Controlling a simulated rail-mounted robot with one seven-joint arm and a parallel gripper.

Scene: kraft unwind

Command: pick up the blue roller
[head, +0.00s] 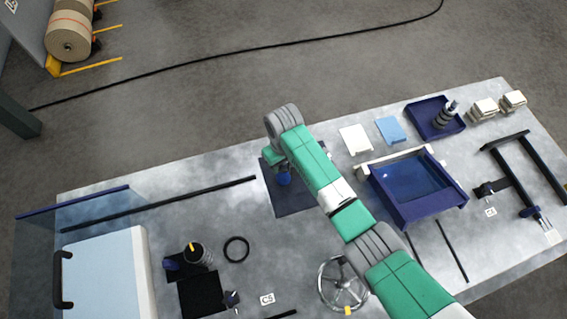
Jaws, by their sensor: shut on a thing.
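The blue roller (284,179) shows as a small rounded blue shape at the end of my arm, above a dark blue mat (289,202) in the middle of the table. My gripper (283,172) is shut on it. My arm covers most of the gripper, so the fingers and part of the roller are hidden. I cannot tell whether the roller touches the mat.
An open blue bin (462,207) stands right of my arm, with a dark blue tray (424,123) behind it. A handwheel (343,286), a black ring (236,249) and a white-lidded case (105,278) stand nearer the front. Black rods lie on the table.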

